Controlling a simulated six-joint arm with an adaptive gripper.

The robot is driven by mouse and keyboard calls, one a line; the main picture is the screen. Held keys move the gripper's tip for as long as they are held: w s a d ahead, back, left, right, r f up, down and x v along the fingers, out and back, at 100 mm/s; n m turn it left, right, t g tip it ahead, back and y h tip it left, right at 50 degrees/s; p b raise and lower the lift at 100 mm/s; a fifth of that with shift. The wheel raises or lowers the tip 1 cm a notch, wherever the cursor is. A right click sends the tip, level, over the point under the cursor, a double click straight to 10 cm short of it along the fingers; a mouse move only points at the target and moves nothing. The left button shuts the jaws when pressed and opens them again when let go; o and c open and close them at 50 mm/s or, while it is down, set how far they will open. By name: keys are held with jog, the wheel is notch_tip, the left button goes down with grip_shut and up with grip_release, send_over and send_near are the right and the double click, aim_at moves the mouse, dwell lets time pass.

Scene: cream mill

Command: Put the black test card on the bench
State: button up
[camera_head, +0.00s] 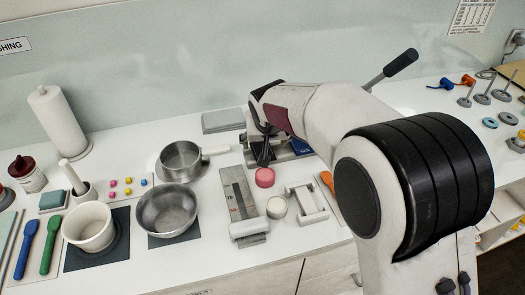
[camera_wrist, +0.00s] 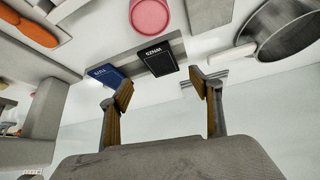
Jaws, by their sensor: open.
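The black test card (camera_wrist: 160,62) with pale lettering shows in the wrist view, beyond and between my fingertips. It is at a grey plate or holder (camera_wrist: 183,46), beside a blue card (camera_wrist: 105,75). My gripper (camera_wrist: 164,89) is open, with nothing between its fingers. In the head view my gripper (camera_head: 263,154) points down over the back middle of the white bench (camera_head: 125,165). The blue card (camera_head: 301,147) shows just right of it. I cannot make out the black card there; my gripper and arm cover that area.
A pink round piece (camera_head: 265,177) lies in front of my gripper, with a grey scraper-like gauge (camera_head: 238,195) to its left. Metal pans (camera_head: 181,160) stand further left. A white frame (camera_head: 307,203) is at front right. Some bare bench lies between the pieces.

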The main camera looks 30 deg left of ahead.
jog(key=shift+w+a+f, duration=0.1)
jog(key=shift+w+f, duration=0.05)
jog(key=shift+f, duration=0.1)
jog(key=shift+s+x, duration=0.2)
jog(key=shift+x, duration=2.5)
jog(key=shift+c, duration=0.3)
jog(key=c, duration=1.1)
jog(key=shift+r, duration=0.1)
notch_tip(320, 180, up, 18)
jog(key=shift+f, duration=0.1)
jog(key=shift+c, duration=0.3)
